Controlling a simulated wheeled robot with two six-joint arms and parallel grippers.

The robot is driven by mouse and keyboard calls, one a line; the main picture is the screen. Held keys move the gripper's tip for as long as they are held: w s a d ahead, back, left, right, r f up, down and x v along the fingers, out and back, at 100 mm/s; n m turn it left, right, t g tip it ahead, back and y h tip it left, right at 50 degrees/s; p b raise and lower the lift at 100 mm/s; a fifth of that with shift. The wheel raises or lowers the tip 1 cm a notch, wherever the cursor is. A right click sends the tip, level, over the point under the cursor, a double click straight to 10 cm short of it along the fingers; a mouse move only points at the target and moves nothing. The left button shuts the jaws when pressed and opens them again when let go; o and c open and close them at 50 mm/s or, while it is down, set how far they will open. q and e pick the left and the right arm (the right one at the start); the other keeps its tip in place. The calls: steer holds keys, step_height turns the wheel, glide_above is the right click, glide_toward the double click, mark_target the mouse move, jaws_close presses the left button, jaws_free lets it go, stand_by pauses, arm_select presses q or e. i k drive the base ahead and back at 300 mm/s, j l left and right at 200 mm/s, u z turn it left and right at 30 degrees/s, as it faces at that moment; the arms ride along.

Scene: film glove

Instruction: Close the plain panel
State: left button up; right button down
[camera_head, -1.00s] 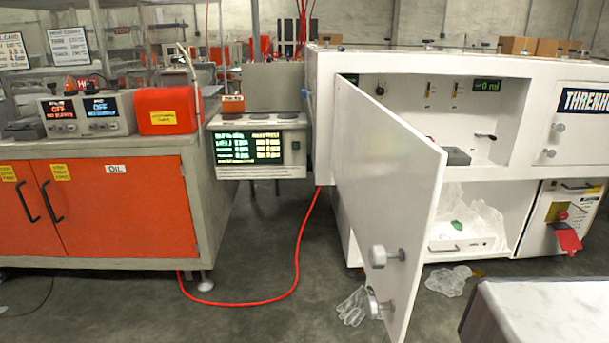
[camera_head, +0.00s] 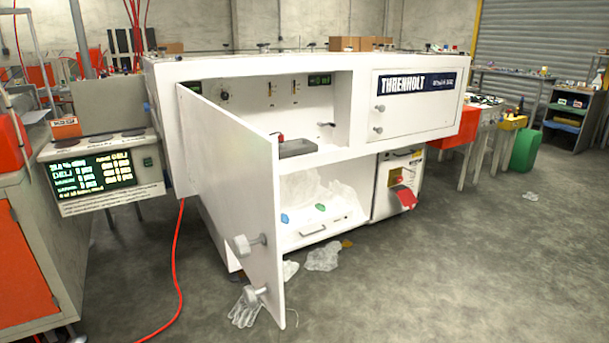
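The plain white panel (camera_head: 238,190) stands swung open on the left side of the white machine (camera_head: 360,145), hinged at its left edge. Two grey round knobs stick out near its free edge, an upper knob (camera_head: 248,244) and a lower knob (camera_head: 257,295). Behind it the machine's upper bay and lower bay are exposed. A second panel (camera_head: 415,100), lettered THRENHOLT, is closed at the upper right. Neither of my grippers shows in the head view.
A red hose (camera_head: 178,270) runs along the floor left of the panel. A grey cabinet with orange doors (camera_head: 22,270) stands at the left. A glove (camera_head: 245,312) and crumpled clear plastic (camera_head: 322,256) lie on the floor by the panel.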

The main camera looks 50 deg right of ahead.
mark_target(233, 165)
steer(key=z, duration=1.25)
